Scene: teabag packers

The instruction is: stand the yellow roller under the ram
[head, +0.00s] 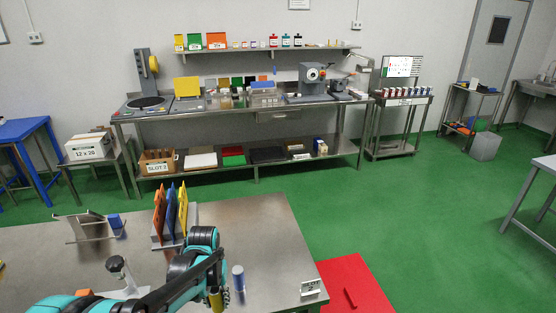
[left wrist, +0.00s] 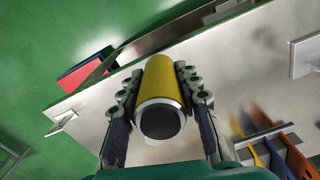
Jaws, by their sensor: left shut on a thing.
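The yellow roller (left wrist: 158,78) is held between the fingers of my left gripper (left wrist: 160,105), its dark end facing the left wrist camera. In the head view, the roller (head: 216,300) shows low beside my teal arm, over the near steel table, and my left gripper (head: 214,286) is partly hidden by the arm. Whether the roller touches the table I cannot tell. A small grey device with a dark knob (head: 116,266) stands on the table to the left; I cannot tell whether it is the ram. My right gripper is not in view.
A blue-and-grey cylinder (head: 238,276) stands just right of my gripper. A rack of orange, blue and yellow boards (head: 163,240) stands behind my arm. A small sign (head: 311,288) stands near the right edge.

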